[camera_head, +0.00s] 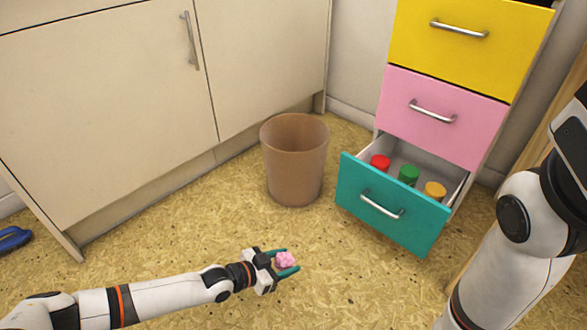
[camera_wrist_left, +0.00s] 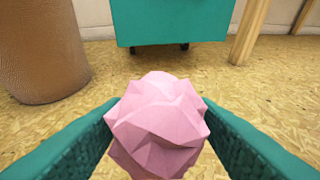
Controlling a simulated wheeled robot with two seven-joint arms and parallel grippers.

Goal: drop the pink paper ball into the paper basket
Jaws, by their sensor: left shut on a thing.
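The pink paper ball (camera_head: 285,260) is crumpled and sits between the teal fingers of my left gripper (camera_head: 287,262), which is shut on it. The ball (camera_wrist_left: 158,125) fills the middle of the left wrist view, with a finger of the left gripper (camera_wrist_left: 155,130) on each side. The brown paper basket (camera_head: 294,160) stands upright on the floor in front of the cabinet. In the head view the gripper is below the basket and apart from it. The basket (camera_wrist_left: 40,50) also shows at the upper left of the left wrist view. The inside bottom of the basket is hidden.
A drawer unit stands right of the basket, with its teal bottom drawer (camera_head: 390,208) pulled open and red, green and yellow round items inside. A white cabinet (camera_head: 110,100) is behind. A blue object (camera_head: 14,238) lies far left. My right arm fills the right edge.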

